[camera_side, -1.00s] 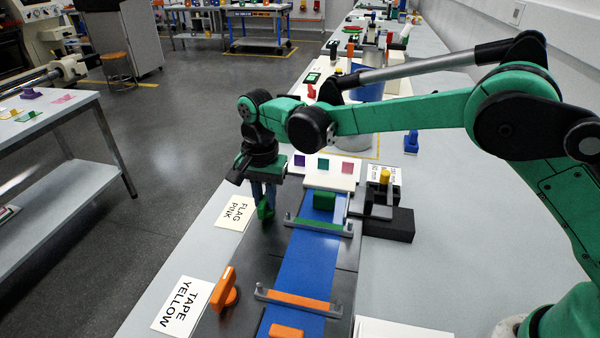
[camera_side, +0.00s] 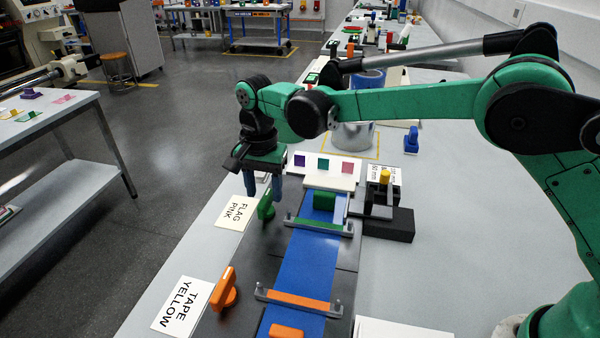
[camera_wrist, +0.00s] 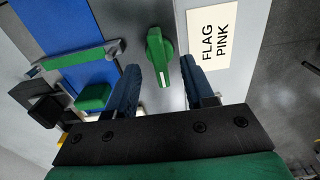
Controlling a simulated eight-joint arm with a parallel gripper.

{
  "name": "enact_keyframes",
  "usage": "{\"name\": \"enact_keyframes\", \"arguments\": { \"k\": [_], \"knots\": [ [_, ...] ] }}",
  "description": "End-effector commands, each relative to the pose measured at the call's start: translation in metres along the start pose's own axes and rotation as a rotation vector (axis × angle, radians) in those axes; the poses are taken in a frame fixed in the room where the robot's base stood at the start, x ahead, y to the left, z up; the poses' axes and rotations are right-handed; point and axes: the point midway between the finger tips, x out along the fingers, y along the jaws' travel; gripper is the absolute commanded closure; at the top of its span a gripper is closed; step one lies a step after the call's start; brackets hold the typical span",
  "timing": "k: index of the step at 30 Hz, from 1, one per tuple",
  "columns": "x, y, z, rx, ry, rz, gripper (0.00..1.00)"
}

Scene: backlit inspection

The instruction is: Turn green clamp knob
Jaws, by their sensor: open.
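The green clamp knob (camera_side: 266,204) stands on the dark plate beside the blue strip, next to the FLAG PINK card. In the wrist view the knob (camera_wrist: 158,56) lies ahead of the fingertips, roughly in line with the gap between them. My gripper (camera_side: 264,196) is open, its two blue fingers pointing down. In the wrist view my gripper (camera_wrist: 173,66) has nothing between its fingers that I can see as held. The green clamp bar (camera_side: 320,225) crosses the blue strip (camera_side: 306,262) to the right of the knob.
An orange knob (camera_side: 224,288) and orange bar (camera_side: 298,300) are nearer the camera. A green block (camera_side: 324,201) sits on the strip. A black stepped block with a yellow peg (camera_side: 384,177) stands right. The FLAG PINK card (camera_side: 236,213) lies left of the knob.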

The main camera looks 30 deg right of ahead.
Motion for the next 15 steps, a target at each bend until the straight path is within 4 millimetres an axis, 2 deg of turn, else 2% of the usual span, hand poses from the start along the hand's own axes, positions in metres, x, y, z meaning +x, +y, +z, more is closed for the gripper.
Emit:
{"name": "enact_keyframes", "arguments": {
  "k": [3, 6, 15],
  "knots": [
    [-0.019, 0.0, 0.0, 0.0, 0.0, 0.0, 0.53],
    [-0.03, 0.0, 0.0, 0.001, 0.0, 0.0, 0.53],
    [-0.036, 0.0, 0.0, 0.001, 0.0, 0.0, 0.53]
  ]
}}
